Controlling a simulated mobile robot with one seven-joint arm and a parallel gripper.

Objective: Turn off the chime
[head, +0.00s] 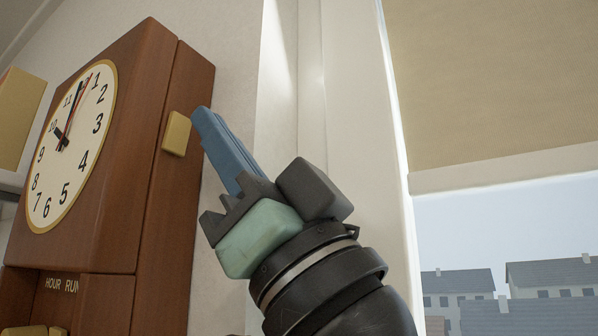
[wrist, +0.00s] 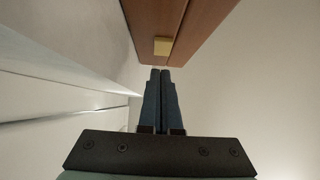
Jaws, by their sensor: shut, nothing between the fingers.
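A brown wooden clock (head: 110,150) with a cream dial hangs at the left in the head view. A small yellow tab (head: 176,133) sticks out of its right side panel, and the tab also shows in the wrist view (wrist: 162,46). My gripper (head: 203,115) is shut and empty, its blue fingers together. Its fingertips are just to the right of the tab in the head view and just below it in the wrist view (wrist: 162,72). I cannot tell whether they touch it. Whether the tab is the chime control is not shown.
Lettering reading "HOUR RUN" (head: 62,285) is on the lower clock front, with a yellow piece (head: 50,331) partly cut off below. A window with a tan blind (head: 490,80) is at the right. A yellow object (head: 18,118) stands at the far left edge.

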